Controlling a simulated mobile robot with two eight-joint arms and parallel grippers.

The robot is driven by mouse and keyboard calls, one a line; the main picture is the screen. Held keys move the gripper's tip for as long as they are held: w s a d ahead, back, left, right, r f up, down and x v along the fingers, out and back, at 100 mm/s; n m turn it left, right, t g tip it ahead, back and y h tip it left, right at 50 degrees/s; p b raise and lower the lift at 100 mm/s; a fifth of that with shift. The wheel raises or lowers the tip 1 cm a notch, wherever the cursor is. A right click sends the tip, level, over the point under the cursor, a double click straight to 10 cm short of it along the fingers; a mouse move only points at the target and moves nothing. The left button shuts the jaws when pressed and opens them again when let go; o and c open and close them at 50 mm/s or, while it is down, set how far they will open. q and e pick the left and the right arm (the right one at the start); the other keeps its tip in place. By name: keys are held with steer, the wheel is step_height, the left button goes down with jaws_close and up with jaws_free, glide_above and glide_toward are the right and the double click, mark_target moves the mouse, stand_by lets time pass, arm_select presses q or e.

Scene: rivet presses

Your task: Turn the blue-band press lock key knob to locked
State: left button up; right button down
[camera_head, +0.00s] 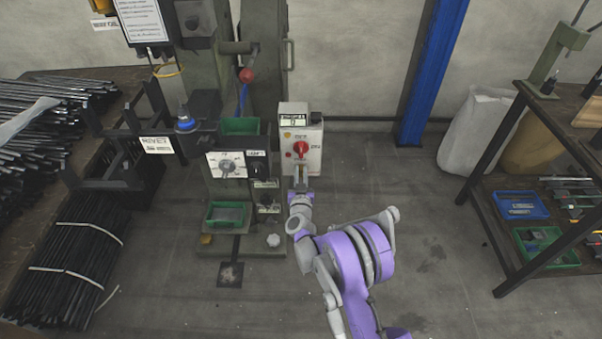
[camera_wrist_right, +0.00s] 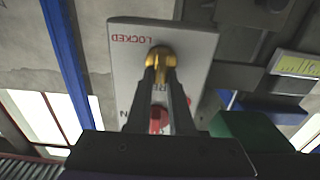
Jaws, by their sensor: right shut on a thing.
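The lock key knob (camera_wrist_right: 160,54) is brass-coloured and sits on a pale panel (camera_wrist_right: 125,75) in the right wrist view. The word LOCKED shows upside down to its left, and other lettering below is partly hidden by my fingers. My right gripper (camera_wrist_right: 161,70) is shut on the knob, one dark finger on each side. Which mark the knob points to is unclear. In the head view my right gripper (camera_head: 300,174) reaches the lower front of the light control box (camera_head: 314,160) beside the press (camera_head: 232,185) and hides the knob there. My left gripper is not in view.
A red knob (camera_head: 300,148) sits on the box just above my right gripper. Green bins (camera_head: 228,214) are on the press at left. A rack of dark rods (camera_head: 60,250) stands far left, and a shelf table (camera_head: 500,215) at right. The floor between is clear.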

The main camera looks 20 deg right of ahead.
steer(key=shift+m, duration=0.3)
steer(key=m+b, duration=0.1)
steer(key=m, duration=0.4)
steer(key=d+f+m+b, duration=0.1)
steer(key=m+b, duration=0.1)
steer(key=m, duration=0.4)
steer(key=m+b, duration=0.1)
steer(key=m, duration=0.5)
steer(key=shift+s+d+f+b, duration=0.2)
steer(key=shift+f+b, duration=0.05)
steer(key=shift+b, duration=0.15)
steer(key=shift+m, duration=0.3)
steer(key=c, duration=0.8)
jaws_free()
